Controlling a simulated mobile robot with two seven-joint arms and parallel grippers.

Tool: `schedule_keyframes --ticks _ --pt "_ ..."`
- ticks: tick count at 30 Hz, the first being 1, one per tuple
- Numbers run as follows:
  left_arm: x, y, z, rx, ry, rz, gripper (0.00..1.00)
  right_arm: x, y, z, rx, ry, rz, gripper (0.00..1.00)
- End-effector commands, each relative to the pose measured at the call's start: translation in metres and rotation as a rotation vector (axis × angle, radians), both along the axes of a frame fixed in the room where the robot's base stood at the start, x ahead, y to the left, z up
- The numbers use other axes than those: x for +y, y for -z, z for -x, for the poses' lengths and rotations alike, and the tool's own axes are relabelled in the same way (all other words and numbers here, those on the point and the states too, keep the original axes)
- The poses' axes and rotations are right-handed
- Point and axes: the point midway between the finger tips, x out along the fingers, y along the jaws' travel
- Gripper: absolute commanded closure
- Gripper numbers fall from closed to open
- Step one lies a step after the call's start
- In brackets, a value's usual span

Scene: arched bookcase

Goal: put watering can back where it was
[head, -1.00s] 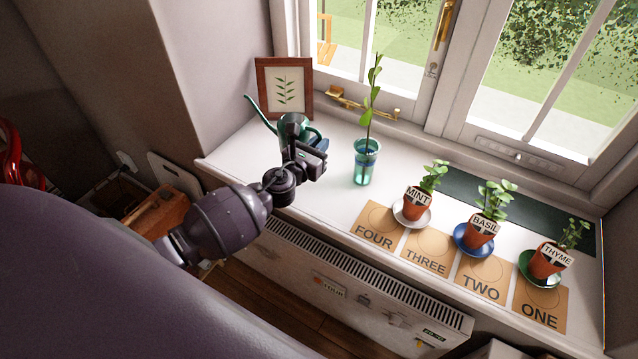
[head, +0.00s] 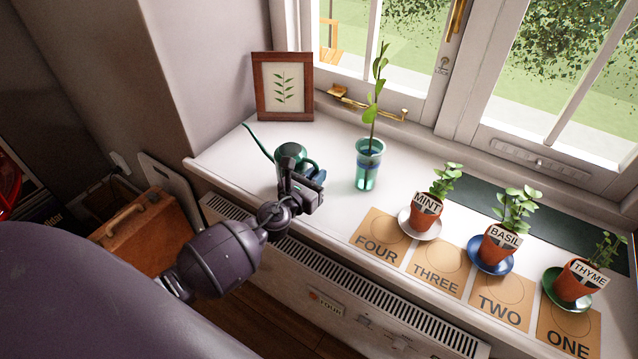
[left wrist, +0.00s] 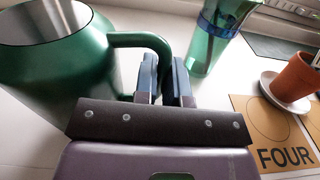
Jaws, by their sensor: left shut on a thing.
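The green watering can (head: 294,157) is upright at the left end of the white windowsill, its thin spout pointing left. My left gripper (head: 304,187) is in front of it and hides part of it. In the left wrist view the open-topped metal can (left wrist: 68,62) fills the left side, and the blue-padded fingers of my left gripper (left wrist: 165,80) are closed on its curved handle. The can looks very close to the sill; I cannot tell whether its base touches. My right gripper is not in view.
A framed leaf picture (head: 284,87) stands behind the can. A glass with a tall cutting (head: 368,165) stands to its right. Farther right are potted mint (head: 426,209), basil (head: 499,242) and thyme (head: 578,280) by numbered cards. Bare sill (head: 330,218) lies between.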

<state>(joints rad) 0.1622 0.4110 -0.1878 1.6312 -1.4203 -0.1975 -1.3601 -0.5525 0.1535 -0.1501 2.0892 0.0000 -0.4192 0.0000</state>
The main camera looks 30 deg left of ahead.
Motion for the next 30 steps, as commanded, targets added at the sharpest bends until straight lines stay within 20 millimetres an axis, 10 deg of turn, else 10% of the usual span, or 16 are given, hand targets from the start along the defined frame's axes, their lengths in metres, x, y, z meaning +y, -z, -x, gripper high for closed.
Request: schedule_keyframes --ticks 4,19,24,30 --pt "0.0 0.026 0.001 0.01 0.001 -0.001 1.0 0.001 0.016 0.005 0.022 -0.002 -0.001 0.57" --pt "0.0 0.027 0.0 0.003 0.0 -0.001 1.0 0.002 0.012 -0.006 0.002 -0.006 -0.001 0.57" --pt "0.0 0.026 0.0 0.002 0.0 0.0 0.66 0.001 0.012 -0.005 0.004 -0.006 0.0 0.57" --pt "0.0 0.026 0.0 0.002 0.0 0.0 0.64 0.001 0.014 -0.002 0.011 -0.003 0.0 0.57"
